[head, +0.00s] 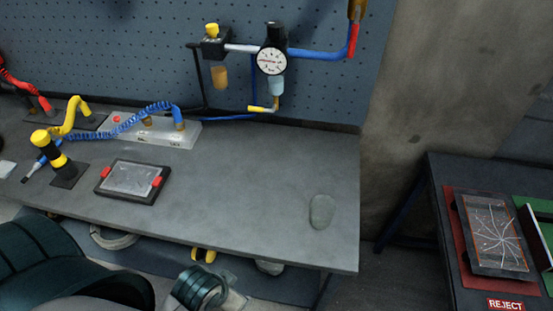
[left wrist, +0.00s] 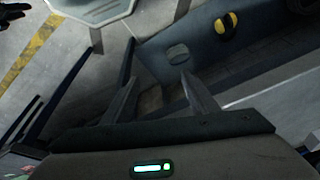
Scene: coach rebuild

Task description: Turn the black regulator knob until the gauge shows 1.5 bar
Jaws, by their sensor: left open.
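The black regulator knob (head: 274,33) tops the regulator on the pegboard wall above the bench. The round white gauge (head: 271,62) sits on the front of the regulator just below the knob; its needle and scale are too small to read. My left gripper (left wrist: 160,77) is open and empty in the left wrist view, low beside the bench and well apart from the knob. Its fingers do not show in the head view, where only my dark arm links are at the bottom left. My right gripper is in neither view.
A yellow-capped valve (head: 212,45) and blue pipe flank the regulator. The bench (head: 235,190) holds a tablet (head: 130,181), coiled hoses and a grey oval object (head: 321,211). Its middle is clear. A side table (head: 440,185) with a cracked tablet (head: 492,235) stands right.

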